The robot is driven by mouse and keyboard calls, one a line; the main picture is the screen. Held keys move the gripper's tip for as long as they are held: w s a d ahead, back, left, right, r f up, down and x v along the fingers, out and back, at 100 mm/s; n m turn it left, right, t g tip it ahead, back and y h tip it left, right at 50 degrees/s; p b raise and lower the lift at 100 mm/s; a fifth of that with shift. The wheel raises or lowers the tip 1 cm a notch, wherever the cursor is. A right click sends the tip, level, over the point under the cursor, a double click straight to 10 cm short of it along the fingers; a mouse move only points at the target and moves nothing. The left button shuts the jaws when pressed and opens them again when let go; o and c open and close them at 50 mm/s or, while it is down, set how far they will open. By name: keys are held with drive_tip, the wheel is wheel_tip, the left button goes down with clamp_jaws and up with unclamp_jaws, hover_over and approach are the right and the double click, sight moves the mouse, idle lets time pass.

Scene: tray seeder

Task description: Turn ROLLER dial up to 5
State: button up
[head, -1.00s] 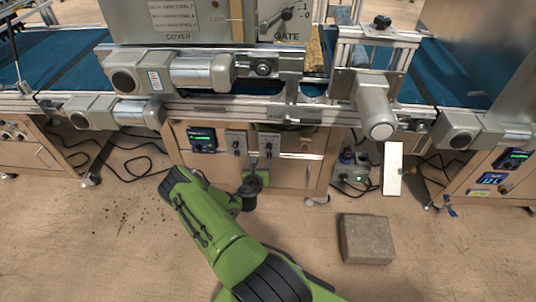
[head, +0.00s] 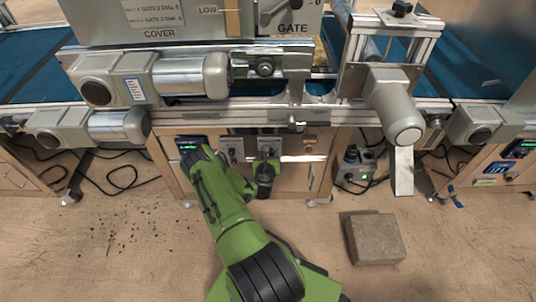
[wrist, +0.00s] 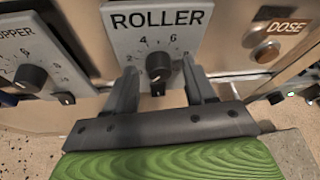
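The ROLLER dial (wrist: 158,65) is a round black knob on a light grey panel (wrist: 131,42), with the numbers 4 and 6 above it. A pale mark shows on the lower part of the knob; I cannot tell for certain which number it points to. My gripper (wrist: 159,72) is open in the wrist view, one finger to the left of the dial and one to the right, with gaps visible. In the head view my gripper (head: 264,172) is at the front of the cabinet, at the right-hand grey panel (head: 267,143), and hides part of it.
A HOPPER dial (wrist: 30,77) sits on the panel to the left. A DOSE button (wrist: 266,51) is to the right. The conveyor motors (head: 392,105) overhang the cabinet. A grey block (head: 374,238) lies on the floor at right.

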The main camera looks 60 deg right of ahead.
clamp_jaws()
